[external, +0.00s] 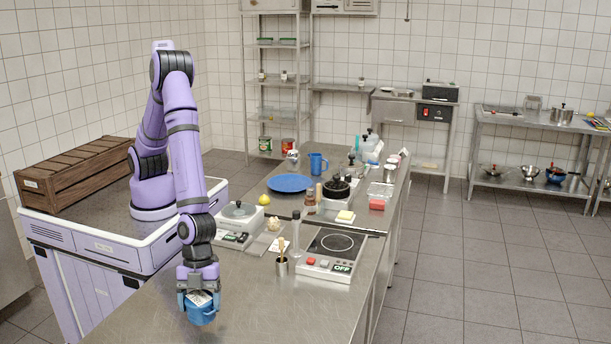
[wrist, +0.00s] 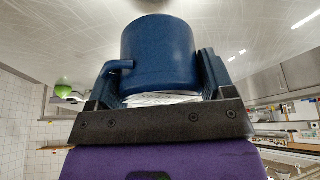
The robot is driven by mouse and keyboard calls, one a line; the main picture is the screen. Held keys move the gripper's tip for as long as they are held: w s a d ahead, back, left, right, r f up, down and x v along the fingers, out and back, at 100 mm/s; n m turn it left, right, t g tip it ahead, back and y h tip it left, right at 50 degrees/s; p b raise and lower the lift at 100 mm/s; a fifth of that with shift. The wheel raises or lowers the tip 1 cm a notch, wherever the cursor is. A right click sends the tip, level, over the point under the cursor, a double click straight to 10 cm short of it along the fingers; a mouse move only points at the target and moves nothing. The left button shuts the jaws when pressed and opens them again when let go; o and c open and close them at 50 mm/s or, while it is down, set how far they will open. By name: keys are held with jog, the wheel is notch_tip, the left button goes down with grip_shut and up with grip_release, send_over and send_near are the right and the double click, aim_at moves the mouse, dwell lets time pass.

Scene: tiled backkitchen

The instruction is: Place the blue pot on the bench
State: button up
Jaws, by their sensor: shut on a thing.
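A blue pot (external: 201,315) with a side handle is held in my gripper (external: 199,297) over the near end of the steel bench (external: 262,312). The wrist view shows the pot (wrist: 163,55) between the two dark fingers of my gripper (wrist: 160,85), its handle to the left. A white printed thing (wrist: 160,99) shows between the pot and the gripper's palm. The pot is close to the bench top; I cannot tell whether it touches.
A hot plate (external: 335,243), a steel cup with utensils (external: 282,266) and a scale with a lidded pan (external: 238,215) stand further back on the bench. A blue plate (external: 290,183) and blue jug (external: 318,163) are behind. Bench right of my gripper is clear.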

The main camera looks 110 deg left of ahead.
aim_at(202, 315)
jog(key=shift+w+d+f, duration=0.15)
jog(key=shift+w+f, duration=0.05)
jog(key=shift+f, duration=1.6)
jog(key=o, duration=1.1)
jog(key=shift+f, duration=0.1)
